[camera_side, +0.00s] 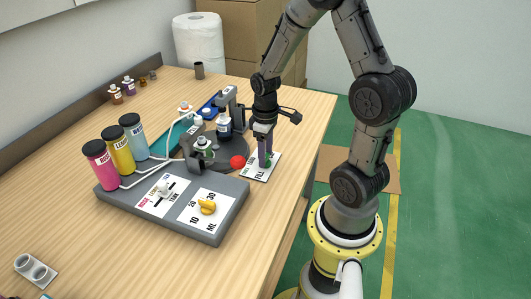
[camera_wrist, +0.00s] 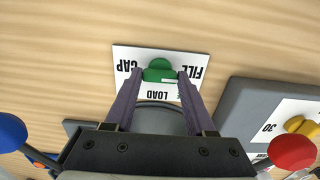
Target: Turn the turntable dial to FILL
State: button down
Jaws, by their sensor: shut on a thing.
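The green turntable dial (camera_wrist: 157,72) sits on a white plate (camera_wrist: 125,54) printed CAP, FILL and LOAD in the wrist view. A small white mark shows on the dial's lower right in that view, on the side toward FILL and LOAD. My gripper (camera_wrist: 157,78) points down with its two purple fingers shut on the dial, one at each side. In the side view my gripper (camera_side: 265,158) stands over the plate (camera_side: 254,174) at the table's right edge and hides most of the dial. The dark turntable (camera_side: 230,158) lies just left of it.
Bottles stand on and around the turntable. A red ball-shaped knob (camera_side: 237,161) is close to my gripper. A grey control box (camera_side: 229,219) with a yellow knob (camera_side: 207,207) lies in front. Pink, yellow and blue bottles stand behind the box. The table's left front is mostly clear.

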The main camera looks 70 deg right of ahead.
jog(key=shift+r, duration=0.1)
jog(key=shift+c, duration=1.2)
grip_release()
notch_tip(320, 180, up, 14)
